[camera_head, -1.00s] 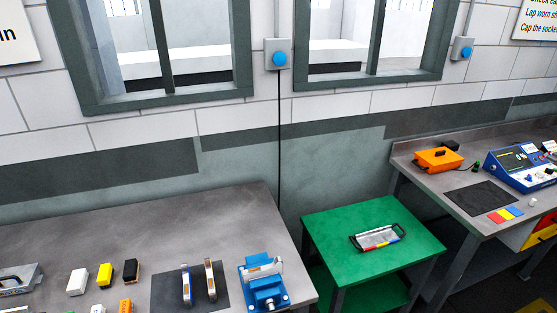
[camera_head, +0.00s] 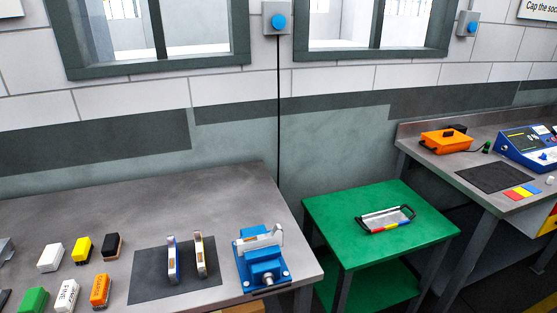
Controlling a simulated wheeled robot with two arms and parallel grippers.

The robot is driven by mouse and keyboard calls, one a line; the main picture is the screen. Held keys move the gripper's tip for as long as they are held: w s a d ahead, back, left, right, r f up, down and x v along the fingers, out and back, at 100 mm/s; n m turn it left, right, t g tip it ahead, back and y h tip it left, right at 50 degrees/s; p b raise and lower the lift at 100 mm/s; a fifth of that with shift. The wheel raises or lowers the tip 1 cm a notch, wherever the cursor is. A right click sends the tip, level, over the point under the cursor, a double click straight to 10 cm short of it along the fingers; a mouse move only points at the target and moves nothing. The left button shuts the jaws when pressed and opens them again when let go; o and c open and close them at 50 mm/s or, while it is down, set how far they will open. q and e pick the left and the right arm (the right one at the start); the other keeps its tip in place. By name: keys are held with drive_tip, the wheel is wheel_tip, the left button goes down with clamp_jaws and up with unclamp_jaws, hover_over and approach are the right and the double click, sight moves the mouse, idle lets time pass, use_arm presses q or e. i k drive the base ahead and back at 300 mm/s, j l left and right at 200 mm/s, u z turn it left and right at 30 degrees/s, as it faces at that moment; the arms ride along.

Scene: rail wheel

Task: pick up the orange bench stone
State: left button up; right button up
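The orange bench stone (camera_head: 100,291) lies on the grey workbench (camera_head: 210,190) at the lower left, near the front edge. It is a small orange block with dark marks on its top. A white block with marks (camera_head: 68,296) lies just left of it, and a green block (camera_head: 34,300) lies further left. Behind it are a white block (camera_head: 50,257), a yellow block (camera_head: 82,248) and a black block (camera_head: 112,246). Neither of my grippers shows in the head view.
A dark mat (camera_head: 150,277) with two upright tools lies right of the stones, then a blue vise (camera_head: 262,262). A green table (camera_head: 340,233) holds a tray with handles (camera_head: 385,219). Another bench at right holds an orange case (camera_head: 446,141). The back of the workbench is clear.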

sight(99, 298)
drive_tip(key=u, duration=1.3)
